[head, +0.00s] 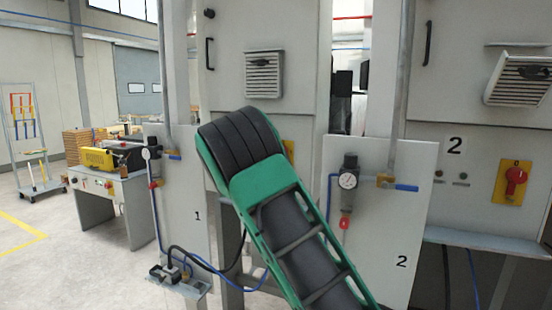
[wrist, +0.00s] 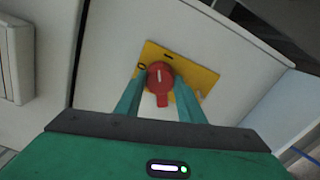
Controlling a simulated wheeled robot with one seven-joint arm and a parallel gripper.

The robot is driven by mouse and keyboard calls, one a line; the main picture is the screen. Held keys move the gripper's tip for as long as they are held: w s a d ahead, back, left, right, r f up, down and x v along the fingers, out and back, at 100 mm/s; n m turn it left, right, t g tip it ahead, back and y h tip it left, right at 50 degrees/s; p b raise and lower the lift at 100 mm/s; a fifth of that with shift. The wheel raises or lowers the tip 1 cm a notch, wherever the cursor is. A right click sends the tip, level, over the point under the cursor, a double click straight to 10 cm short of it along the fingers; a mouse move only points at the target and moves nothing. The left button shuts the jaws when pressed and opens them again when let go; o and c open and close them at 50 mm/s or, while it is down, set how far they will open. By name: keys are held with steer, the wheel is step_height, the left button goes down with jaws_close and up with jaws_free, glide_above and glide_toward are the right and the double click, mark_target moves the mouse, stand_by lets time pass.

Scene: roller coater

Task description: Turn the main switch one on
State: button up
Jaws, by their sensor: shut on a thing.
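The main switch one is a red rotary knob (wrist: 161,73) on a yellow plate (wrist: 205,80) in the wrist view. A pale line on the knob's face runs roughly up and down in that tilted picture. Small dark marks show on the plate at the knob's left and above it. My gripper (wrist: 160,86) has its two green fingers on either side of the knob, shut on it. In the head view my arm hides the knob and the gripper; only an edge of the yellow plate (head: 289,151) shows beside my arm.
A second red switch (head: 515,178) on a yellow plate is on the right cabinet marked 2. Panel 2 (head: 375,225) carries a gauge and blue-handled valve; panel 1 (head: 180,190) stands left. A vent (head: 264,75) sits above my arm. The floor at far left is open.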

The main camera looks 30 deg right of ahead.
steer(key=m, duration=0.5)
steer(key=shift+s+f+m, duration=0.1)
steer(key=shift+f+m, duration=0.2)
steer(key=shift+f, duration=0.05)
stand_by(0.3)
steer(key=o, duration=1)
steer(key=shift+o, duration=0.2)
steer(key=shift+r, duration=0.1)
steer(key=v, duration=1)
steer(key=shift+s+a, duration=0.2)
steer(key=shift+a, duration=0.1)
steer(key=shift+d, duration=0.1)
